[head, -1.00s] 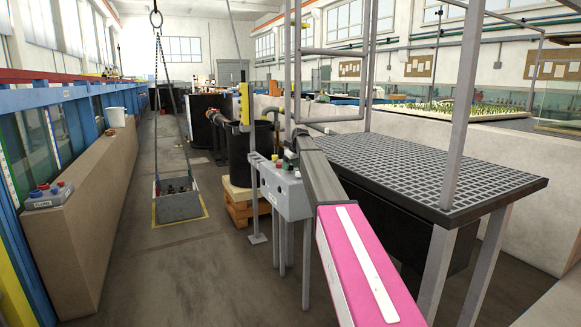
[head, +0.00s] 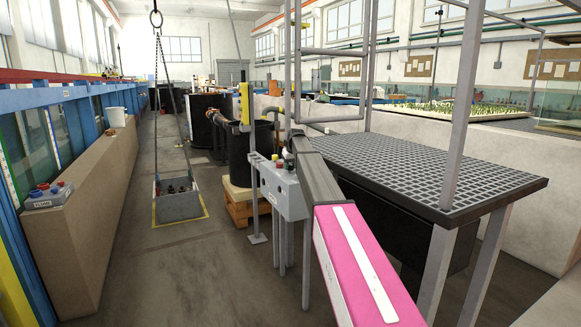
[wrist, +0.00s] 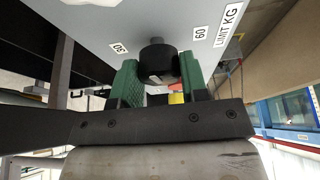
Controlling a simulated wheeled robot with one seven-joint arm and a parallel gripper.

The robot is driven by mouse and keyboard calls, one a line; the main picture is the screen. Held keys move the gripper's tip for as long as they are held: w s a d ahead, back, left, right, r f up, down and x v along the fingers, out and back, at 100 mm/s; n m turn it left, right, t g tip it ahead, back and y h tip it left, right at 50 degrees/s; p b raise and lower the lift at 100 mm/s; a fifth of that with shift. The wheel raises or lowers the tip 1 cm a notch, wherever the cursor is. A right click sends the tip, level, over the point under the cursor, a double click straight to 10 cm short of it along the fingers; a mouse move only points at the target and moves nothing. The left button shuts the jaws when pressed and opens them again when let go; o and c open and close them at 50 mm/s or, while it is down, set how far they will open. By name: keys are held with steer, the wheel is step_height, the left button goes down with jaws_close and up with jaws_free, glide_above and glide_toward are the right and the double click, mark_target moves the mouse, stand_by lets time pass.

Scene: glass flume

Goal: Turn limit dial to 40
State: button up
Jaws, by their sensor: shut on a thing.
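The limit dial (wrist: 159,60) is a black round knob on the grey control box, which shows in the wrist view (wrist: 110,18) and in the head view (head: 283,192). My gripper (wrist: 158,70) has its two green fingers on either side of the dial and is shut on it. A "30" label (wrist: 119,48) is at the dial's left, a "60" label (wrist: 200,33) at its right, and a "LIMIT KG" label (wrist: 228,25) farther right. I cannot read the dial's pointer. In the head view my arm hides the gripper and the dial.
A yellow part (wrist: 176,98) shows just behind the fingers. In the head view, a grating-topped table (head: 430,170) stands to the right, and grey posts rise beside my arm.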

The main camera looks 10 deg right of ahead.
steer(key=m, duration=0.2)
steer(key=m+h, duration=0.1)
steer(key=m, duration=0.1)
steer(key=shift+a+h, duration=0.1)
steer(key=shift+h, duration=0.2)
steer(key=shift+m+h, duration=0.7)
steer(key=shift+m, duration=1)
steer(key=o, duration=0.9)
steer(key=shift+r, duration=0.15)
steer(key=v, duration=1)
steer(key=shift+r, duration=0.3)
steer(key=shift+s, duration=0.1)
